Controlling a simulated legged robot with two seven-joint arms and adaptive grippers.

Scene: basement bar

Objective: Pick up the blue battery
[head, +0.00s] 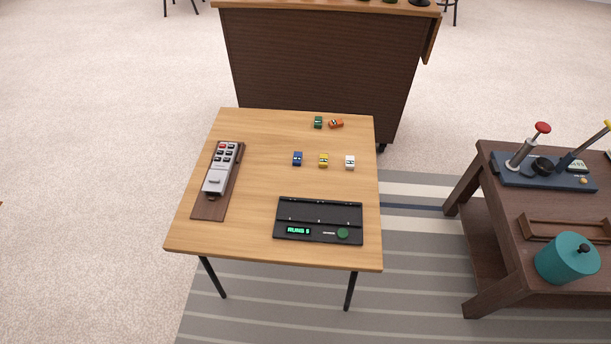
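A small blue battery (297,159) sits on the wooden table (260,205), near its middle. A yellow battery (323,160) and a white battery (350,162) stand to its right in a row, apart from it. A green battery (318,122) and an orange battery (336,124) are close together near the table's far edge; the orange one looks turned or lying. Neither of my grippers is in the head view.
A black device (319,220) with a green display sits at the table's front right. A grey remote (220,168) lies on a dark board at the left. A dark side table (485,215) holding a teal pot (567,259) stands at right. A bar counter (325,60) stands behind.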

